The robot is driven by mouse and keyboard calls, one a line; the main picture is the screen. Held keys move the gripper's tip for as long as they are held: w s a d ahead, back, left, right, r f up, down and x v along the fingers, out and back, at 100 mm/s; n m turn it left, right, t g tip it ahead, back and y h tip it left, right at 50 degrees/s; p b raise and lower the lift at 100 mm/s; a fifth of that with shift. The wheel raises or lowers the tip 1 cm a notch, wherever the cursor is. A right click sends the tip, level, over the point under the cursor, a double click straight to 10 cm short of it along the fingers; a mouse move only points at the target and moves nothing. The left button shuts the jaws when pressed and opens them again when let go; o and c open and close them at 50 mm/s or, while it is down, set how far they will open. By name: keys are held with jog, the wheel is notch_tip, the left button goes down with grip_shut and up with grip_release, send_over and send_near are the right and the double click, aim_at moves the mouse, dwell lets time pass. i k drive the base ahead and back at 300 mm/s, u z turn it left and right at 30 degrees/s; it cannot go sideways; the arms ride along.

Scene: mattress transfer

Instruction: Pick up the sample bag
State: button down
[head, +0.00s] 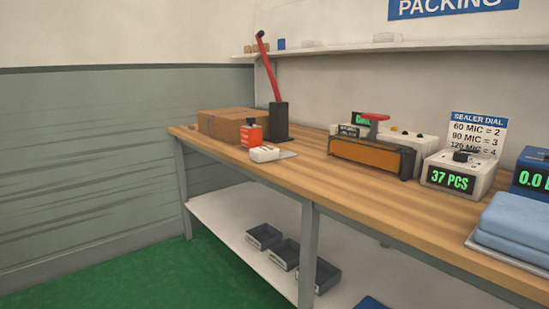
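I cannot clearly make out a sample bag in the head view. A small white item (264,154) with a flat greyish piece beside it lies near the front edge of the wooden bench (330,188), at its left part; I cannot tell what it is. Folded blue items (515,222) lie stacked on a light tray or board at the right, cut by the picture edge. My gripper is not in view.
On the bench stand a brown box (222,124), an orange-red item (251,134), a red-handled lever device (279,120), an orange-fronted sealer (365,153) and a "37 PCS" display (452,178). Dark trays (285,254) sit on the lower shelf. Green floor (130,270) is clear at left.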

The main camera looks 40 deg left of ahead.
aim_at(261, 154)
jog(key=u, duration=2.05)
jog(key=k, duration=1)
jog(key=u, duration=1)
jog(key=i, duration=4.15)
jog(key=z, duration=0.65)
jog(key=i, duration=1.3)
jog(key=z, duration=1.95)
jog(key=i, duration=0.95)
jog(key=z, duration=0.85)
